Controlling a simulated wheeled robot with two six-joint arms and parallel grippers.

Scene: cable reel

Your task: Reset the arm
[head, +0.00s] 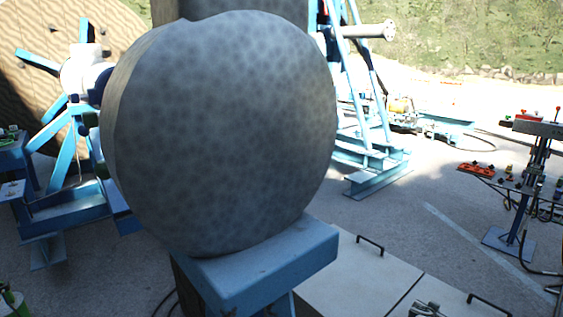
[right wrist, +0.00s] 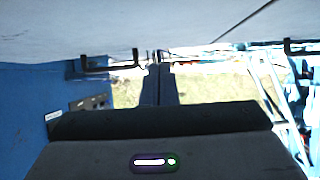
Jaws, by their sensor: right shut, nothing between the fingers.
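My right gripper shows in the right wrist view (right wrist: 158,70). Its two dark fingers lie close together, shut, with nothing between them. That view looks upside down: a pale panel with black handles (right wrist: 110,63) fills its top, and the fingertips appear near the panel's edge; I cannot tell whether they touch it. My left gripper is not in view. A small grey metal part (head: 425,310) at the bottom edge of the head view is cut off, and I cannot tell what it is.
A large grey mottled round body (head: 220,135) on a blue support (head: 265,265) blocks much of the head view. Pale panels with black handles (head: 360,275) lie to its right. A blue reel stand (head: 65,205) is at left, a workbench (head: 540,128) at right. Open pavement lies between.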

